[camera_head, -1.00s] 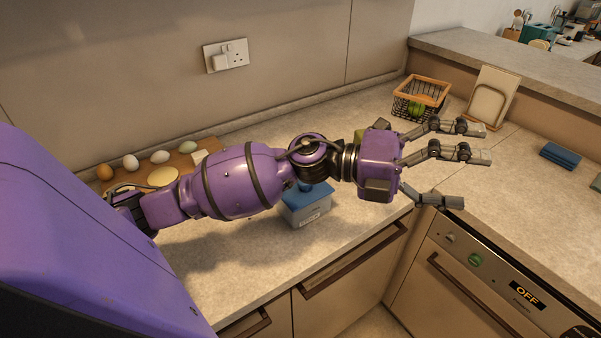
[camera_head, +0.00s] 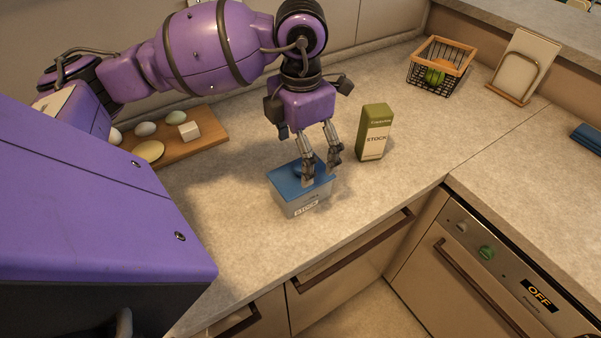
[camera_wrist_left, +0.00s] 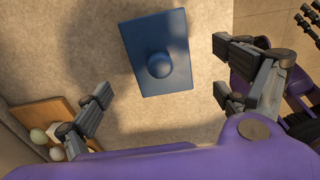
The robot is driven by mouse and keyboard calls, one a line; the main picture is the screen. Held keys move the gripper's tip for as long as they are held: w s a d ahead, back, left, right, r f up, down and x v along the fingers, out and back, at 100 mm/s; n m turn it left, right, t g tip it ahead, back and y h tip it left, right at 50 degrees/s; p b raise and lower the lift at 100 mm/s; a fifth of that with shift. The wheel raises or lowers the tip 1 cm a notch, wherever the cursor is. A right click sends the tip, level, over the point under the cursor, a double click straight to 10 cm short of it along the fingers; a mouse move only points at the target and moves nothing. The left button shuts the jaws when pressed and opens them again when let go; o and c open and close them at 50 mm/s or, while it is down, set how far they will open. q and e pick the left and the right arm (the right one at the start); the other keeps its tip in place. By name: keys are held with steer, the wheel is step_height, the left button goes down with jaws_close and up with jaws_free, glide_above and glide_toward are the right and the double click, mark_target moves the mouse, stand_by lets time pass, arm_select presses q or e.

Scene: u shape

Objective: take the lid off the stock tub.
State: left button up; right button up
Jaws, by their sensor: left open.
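The stock tub (camera_head: 306,204) is a grey box with a label on its front, standing on the counter near its front edge. Its blue lid (camera_head: 285,182) with a round knob is on it. The lid (camera_wrist_left: 145,32) and its knob (camera_wrist_left: 160,65) also show from above in the left wrist view. My left gripper (camera_head: 320,172) points down over the tub, its fingers in front of part of the lid. In the left wrist view its fingers (camera_wrist_left: 158,98) are spread wide, with the lid between and beyond them, not gripped. My right gripper is not in view.
A green stock carton (camera_head: 375,133) stands close, right of the gripper. A wooden board (camera_head: 190,147) with eggs and a pale block lies left. A wire basket (camera_head: 440,65) and a board in a rack (camera_head: 522,68) stand at the back right.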

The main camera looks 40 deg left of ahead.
mark_target(286, 178)
arm_select(q)
step_height(286, 178, down, 4)
steer(key=shift+r+p, duration=0.1)
steer(key=shift+p, duration=0.2)
steer(key=shift+f, duration=0.5)
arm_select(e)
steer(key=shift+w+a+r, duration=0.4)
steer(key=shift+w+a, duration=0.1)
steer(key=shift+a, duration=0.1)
arm_select(q)
steer(key=c, duration=1.2)
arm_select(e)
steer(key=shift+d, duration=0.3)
arm_select(q)
steer(key=shift+r, duration=0.1)
